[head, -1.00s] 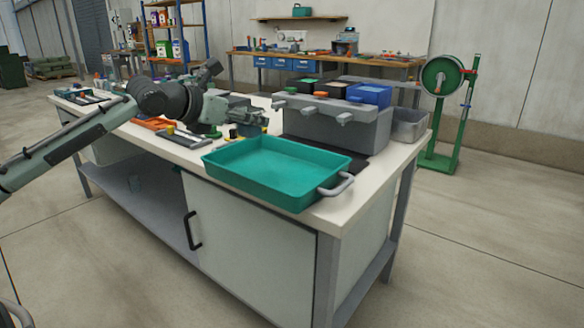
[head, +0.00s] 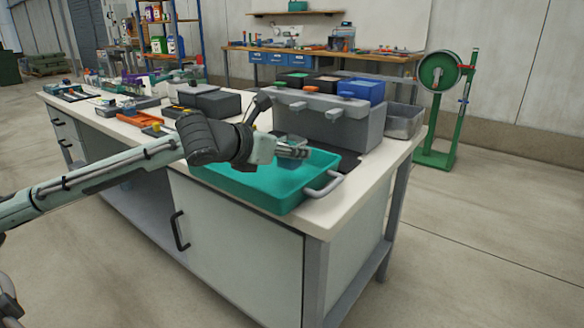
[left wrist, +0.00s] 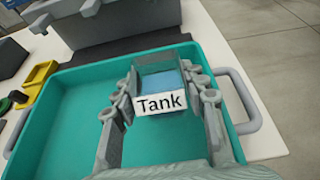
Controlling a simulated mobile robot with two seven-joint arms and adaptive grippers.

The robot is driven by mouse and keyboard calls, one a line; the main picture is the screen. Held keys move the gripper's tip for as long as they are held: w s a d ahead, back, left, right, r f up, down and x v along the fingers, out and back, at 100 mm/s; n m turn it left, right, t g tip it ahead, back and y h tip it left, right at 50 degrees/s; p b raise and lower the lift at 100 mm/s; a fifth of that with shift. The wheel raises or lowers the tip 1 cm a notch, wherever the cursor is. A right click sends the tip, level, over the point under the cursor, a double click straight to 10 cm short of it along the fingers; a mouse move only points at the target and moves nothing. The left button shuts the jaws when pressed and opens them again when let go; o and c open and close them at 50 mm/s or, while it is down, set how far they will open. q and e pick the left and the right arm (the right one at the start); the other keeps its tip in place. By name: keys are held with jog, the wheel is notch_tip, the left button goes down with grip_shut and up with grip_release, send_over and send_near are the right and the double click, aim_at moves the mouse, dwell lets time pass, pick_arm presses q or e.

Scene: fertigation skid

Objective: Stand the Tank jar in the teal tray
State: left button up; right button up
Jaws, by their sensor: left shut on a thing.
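The Tank jar (left wrist: 168,80) is a clear square jar with bluish contents and a white label reading "Tank". My left gripper (left wrist: 165,98) is shut on it, with a finger on each side, and in the head view the gripper (head: 298,152) is over the teal tray (head: 275,197). The left wrist view shows the tray's floor and walls (left wrist: 72,120) around and below the jar. Whether the jar's base touches the tray floor I cannot tell. In the head view the jar is mostly hidden by the gripper.
The grey dispenser rack (head: 325,117) with coloured blocks stands just behind the tray. The tray has a grey handle (head: 323,185) near the bench edge. A yellow bin (left wrist: 38,80) lies left of the tray in the wrist view. The tray floor around the jar looks empty.

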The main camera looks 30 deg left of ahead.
aim_at(285, 168)
pick_arm(q)
jog(key=shift+d, duration=0.3)
jog(key=shift+d+f, duration=0.1)
jog(key=shift+f, duration=0.35)
notch_tip(285, 168, down, 3)
jog(key=shift+r+b, duration=0.15)
jog(key=shift+b, duration=0.3)
jog(key=shift+f, duration=0.35)
jog(key=o, duration=0.9)
pick_arm(e)
jog(key=shift+w+a+r+t, duration=0.3)
jog(key=shift+a+r, duration=0.1)
jog(key=shift+r, duration=0.35)
